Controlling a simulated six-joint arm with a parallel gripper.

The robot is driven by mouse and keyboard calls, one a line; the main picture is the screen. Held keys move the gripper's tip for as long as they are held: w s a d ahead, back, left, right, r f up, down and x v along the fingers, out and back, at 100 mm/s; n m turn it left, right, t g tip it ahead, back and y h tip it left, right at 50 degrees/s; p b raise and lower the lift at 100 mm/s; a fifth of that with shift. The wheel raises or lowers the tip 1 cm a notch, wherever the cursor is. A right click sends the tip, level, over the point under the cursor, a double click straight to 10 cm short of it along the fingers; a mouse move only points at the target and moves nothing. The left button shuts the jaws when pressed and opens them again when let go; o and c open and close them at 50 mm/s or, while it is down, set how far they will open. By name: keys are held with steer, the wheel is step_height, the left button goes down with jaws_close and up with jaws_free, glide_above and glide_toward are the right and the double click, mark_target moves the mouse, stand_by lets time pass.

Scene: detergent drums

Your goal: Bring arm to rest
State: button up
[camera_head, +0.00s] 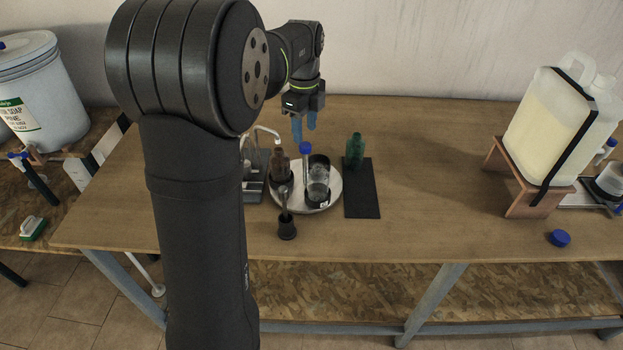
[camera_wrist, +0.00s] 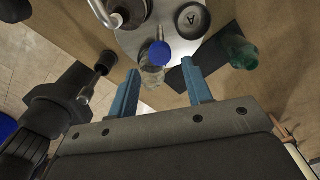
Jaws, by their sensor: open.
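My gripper (camera_head: 304,124) is open, with its two blue fingers apart and nothing between them. It hangs above the back of the wooden table, over the round white tray, and it also shows in the wrist view (camera_wrist: 165,92). In the head view a brown bottle (camera_head: 280,160), a blue-capped clear bottle (camera_head: 306,165) and a clear container (camera_head: 318,180) stand on or at the tray (camera_head: 325,204). A green bottle (camera_head: 355,150) stands to the right at a black mat (camera_head: 362,200). My arm hides part of the table's left side.
A large translucent jug (camera_head: 555,125) sits tilted on a wooden stand at the right, with a blue cap (camera_head: 559,238) on the table before it. A white drum (camera_head: 42,95) stands at the far left. A small black-based tool (camera_head: 286,222) stands before the tray. Table between mat and stand is clear.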

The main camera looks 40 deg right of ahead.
mark_target(305, 145)
step_height(305, 145, down, 7)
steer(key=shift+r, duration=0.1)
steer(key=shift+f, duration=0.2)
steer(key=shift+n, duration=0.6)
steer(key=shift+r, duration=0.1)
